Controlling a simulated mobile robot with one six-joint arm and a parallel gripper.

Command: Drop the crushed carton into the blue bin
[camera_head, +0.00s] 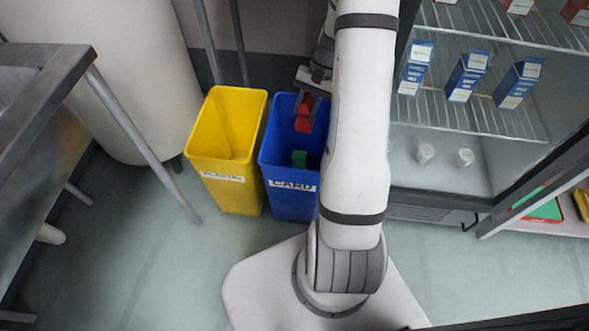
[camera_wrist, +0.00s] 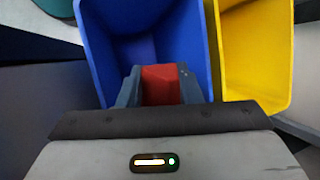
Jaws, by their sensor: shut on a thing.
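The blue bin (camera_head: 285,203) stands on the floor with its open top up and a white label on its front. My gripper (camera_head: 305,104) is over the bin's opening, pointing down. It is shut on a red carton (camera_head: 303,122), which hangs within the bin's outline in the head view. In the wrist view the red carton (camera_wrist: 161,84) sits between the two grey fingers, with the blue bin (camera_wrist: 97,50) around and beyond it. A green item (camera_head: 299,158) lies lower inside the bin. My arm hides the bin's right side in the head view.
A yellow bin (camera_head: 240,196) stands close on the left of the blue bin. A metal table (camera_head: 45,75) is at the far left. An open glass-fronted cooler (camera_head: 440,170) with blue cartons and small cups is on the right.

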